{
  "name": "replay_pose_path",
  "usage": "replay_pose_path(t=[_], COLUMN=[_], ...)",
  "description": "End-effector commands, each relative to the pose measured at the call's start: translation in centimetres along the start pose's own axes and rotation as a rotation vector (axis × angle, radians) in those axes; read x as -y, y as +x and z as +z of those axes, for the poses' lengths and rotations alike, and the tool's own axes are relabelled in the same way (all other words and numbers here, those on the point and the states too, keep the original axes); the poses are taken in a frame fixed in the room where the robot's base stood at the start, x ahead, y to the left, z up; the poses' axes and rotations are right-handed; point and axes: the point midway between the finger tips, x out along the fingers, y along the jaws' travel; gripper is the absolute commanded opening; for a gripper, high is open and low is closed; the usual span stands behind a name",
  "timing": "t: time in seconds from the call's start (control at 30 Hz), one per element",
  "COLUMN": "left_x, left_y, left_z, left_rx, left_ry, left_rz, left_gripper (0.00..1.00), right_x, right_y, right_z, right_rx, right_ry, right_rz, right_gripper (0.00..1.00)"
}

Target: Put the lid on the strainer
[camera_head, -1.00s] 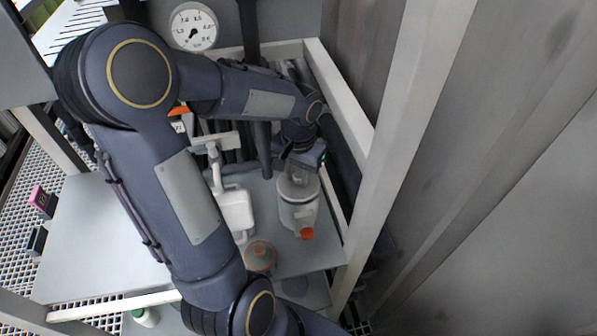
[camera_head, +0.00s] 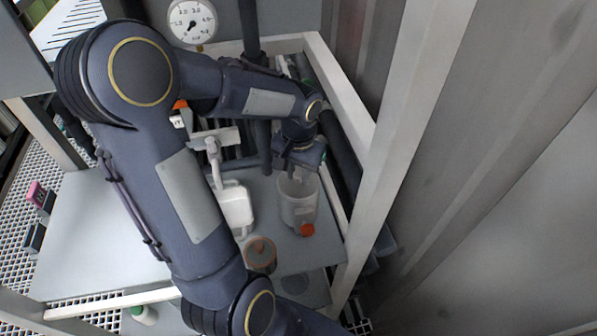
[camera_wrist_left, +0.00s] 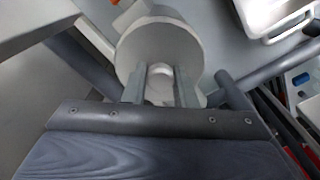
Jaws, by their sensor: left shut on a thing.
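The strainer (camera_head: 298,212) is a pale grey upright vessel with an orange-ended side outlet (camera_head: 306,230), on the grey shelf right of the middle in the head view. My left gripper (camera_head: 298,174) points down over its top. In the left wrist view the gripper (camera_wrist_left: 160,90) is shut on a small pale knob, with both fingers close around it. Below the fingers is a round grey disc, the lid (camera_wrist_left: 190,50). In the head view my gripper hides most of the lid. I cannot tell whether the lid touches the strainer's rim. My right gripper is not in view.
A pale frame post (camera_head: 395,150) rises close on the right. The shelf (camera_head: 90,240) is bare on the left.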

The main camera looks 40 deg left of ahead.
Motion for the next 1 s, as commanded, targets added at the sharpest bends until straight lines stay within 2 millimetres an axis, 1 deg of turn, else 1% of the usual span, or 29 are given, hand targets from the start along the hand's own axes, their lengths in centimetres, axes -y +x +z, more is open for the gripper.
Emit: replay_pose_path(t=[0.07,0.1,0.2,0.3,0.53,0.63,0.77,0.9,1.0], left_x=[0.0,0.0,0.0,0.0,0.0,0.0,0.0,0.0,-0.1], left_y=[0.1,0.1,0.1,0.1,0.1,-0.5,-2.3,-4.8,-6.3], left_z=[0.0,0.0,0.0,0.0,0.1,0.0,-0.1,-0.1,-0.1], left_rx=[0.001,0.001,0.002,0.002,0.002,-0.001,-0.004,-0.004,-0.003], left_ry=[0.000,0.000,0.000,0.000,0.000,0.000,0.000,-0.001,0.000], left_rz=[0.000,0.000,0.000,0.000,0.000,0.000,0.000,0.000,0.001], left_gripper=[0.00,0.26,0.39,0.50,0.50,0.50,0.50,0.50,0.50], right_x=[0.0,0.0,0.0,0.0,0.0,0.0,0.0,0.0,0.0], right_y=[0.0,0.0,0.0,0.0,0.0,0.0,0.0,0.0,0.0], right_z=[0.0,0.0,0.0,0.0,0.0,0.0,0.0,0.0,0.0], right_rx=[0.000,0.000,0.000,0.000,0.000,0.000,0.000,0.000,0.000], right_ry=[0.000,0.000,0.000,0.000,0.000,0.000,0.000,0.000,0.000], right_rz=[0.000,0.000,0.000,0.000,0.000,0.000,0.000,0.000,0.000], right_gripper=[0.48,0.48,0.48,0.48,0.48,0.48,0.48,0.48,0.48])
